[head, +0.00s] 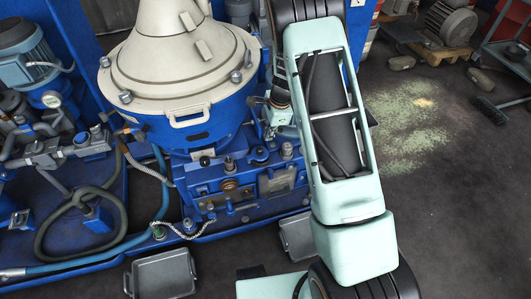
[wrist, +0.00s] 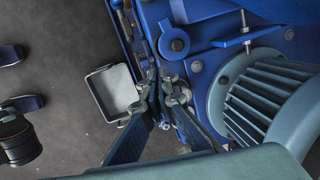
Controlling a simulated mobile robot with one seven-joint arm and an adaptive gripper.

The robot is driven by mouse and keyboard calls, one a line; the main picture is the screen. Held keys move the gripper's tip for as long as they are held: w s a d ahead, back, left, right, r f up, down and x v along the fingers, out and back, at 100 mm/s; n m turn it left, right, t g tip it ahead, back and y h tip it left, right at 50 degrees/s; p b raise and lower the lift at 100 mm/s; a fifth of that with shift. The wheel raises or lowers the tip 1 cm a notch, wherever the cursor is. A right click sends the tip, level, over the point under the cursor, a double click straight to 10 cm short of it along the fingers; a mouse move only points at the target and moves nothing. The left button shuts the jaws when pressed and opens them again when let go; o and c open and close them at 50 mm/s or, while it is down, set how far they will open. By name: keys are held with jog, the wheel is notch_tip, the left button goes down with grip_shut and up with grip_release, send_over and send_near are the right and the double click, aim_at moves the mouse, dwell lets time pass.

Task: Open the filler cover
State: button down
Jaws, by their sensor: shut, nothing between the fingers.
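The separator (head: 180,65) stands at the upper middle of the head view, with a cream hood on a blue frame (head: 245,205). I cannot tell for sure which part is the filler cover; a round brown fitting (head: 229,184) shows on the front of the frame. In the wrist view my gripper (wrist: 163,85) is shut and empty, its dark fingers meeting in front of the blue frame (wrist: 185,25). I cannot tell whether the fingertips touch it. In the head view my arm hides part of the machine's right side, and my fingertips are not clear.
A finned motor (wrist: 262,100) is close on the right in the wrist view. A grey tray (wrist: 113,90) lies on the floor; another tray (head: 163,274) shows in the head view. Hoses (head: 80,195) lie at left. Floor with pale spill (head: 415,130) is open at right.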

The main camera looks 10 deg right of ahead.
notch_tip(320, 180, down, 4)
jog(key=s+d+m, duration=0.1)
jog(key=d+m, duration=0.1)
jog(key=m, duration=0.7)
jog(key=m+b, duration=0.4)
jog(key=b, duration=0.1)
send_near(264, 156)
jog(key=shift+t, duration=0.3)
jog(key=f, duration=0.5)
jog(key=shift+s+f, duration=0.3)
jog(key=shift+f, duration=0.1)
jog(key=shift+w+a+r, duration=0.1)
jog(key=shift+w+a, duration=0.35)
jog(key=shift+w, duration=0.2)
